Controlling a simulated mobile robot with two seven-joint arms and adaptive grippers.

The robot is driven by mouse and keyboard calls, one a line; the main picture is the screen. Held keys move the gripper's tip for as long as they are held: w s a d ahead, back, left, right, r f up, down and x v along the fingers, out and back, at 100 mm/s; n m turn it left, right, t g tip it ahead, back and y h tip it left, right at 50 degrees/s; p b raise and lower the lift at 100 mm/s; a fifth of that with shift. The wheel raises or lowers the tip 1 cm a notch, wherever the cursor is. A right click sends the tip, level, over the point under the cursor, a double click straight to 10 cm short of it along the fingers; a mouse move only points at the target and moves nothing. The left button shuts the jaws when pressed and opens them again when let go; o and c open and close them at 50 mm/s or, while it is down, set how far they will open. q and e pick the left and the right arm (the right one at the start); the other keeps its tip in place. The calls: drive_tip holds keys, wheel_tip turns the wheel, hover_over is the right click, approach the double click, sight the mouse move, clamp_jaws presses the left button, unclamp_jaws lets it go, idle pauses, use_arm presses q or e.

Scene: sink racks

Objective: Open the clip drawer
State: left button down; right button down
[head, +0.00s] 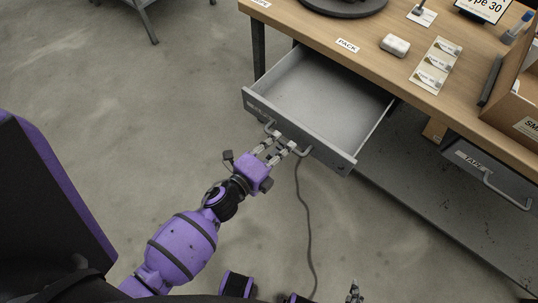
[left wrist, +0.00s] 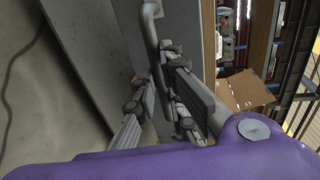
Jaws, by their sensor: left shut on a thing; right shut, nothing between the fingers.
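The grey drawer (head: 325,90) under the wooden table is pulled well out, and its visible inside looks empty. A small label on the left of its front is too small to read surely. My left gripper (head: 282,145) is shut on the drawer's bar handle (head: 303,152). The handle also shows in the left wrist view (left wrist: 150,32), running down to the fingers (left wrist: 165,95). My right gripper (head: 355,291) is at the bottom edge of the head view, low and apart from the drawer, shut and empty.
A second drawer marked TAPE (head: 490,175) is at the right. The table top (head: 350,25) bears a PACK label, a white object (head: 395,45), a card (head: 435,66) and a cardboard box (head: 515,100). A dark cable (head: 308,215) lies on the floor. Floor left of the drawer is clear.

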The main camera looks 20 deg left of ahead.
use_arm(q)
drive_tip(key=shift+w+f, duration=0.1)
drive_tip(key=shift+f, duration=0.35)
use_arm(e)
drive_tip(key=shift+s, duration=0.1)
use_arm(q)
drive_tip(key=c, duration=1.8)
unclamp_jaws()
drive_tip(key=v, duration=1.2)
drive_tip(key=shift+r, duration=0.2)
use_arm(e)
drive_tip(key=shift+w, duration=0.3)
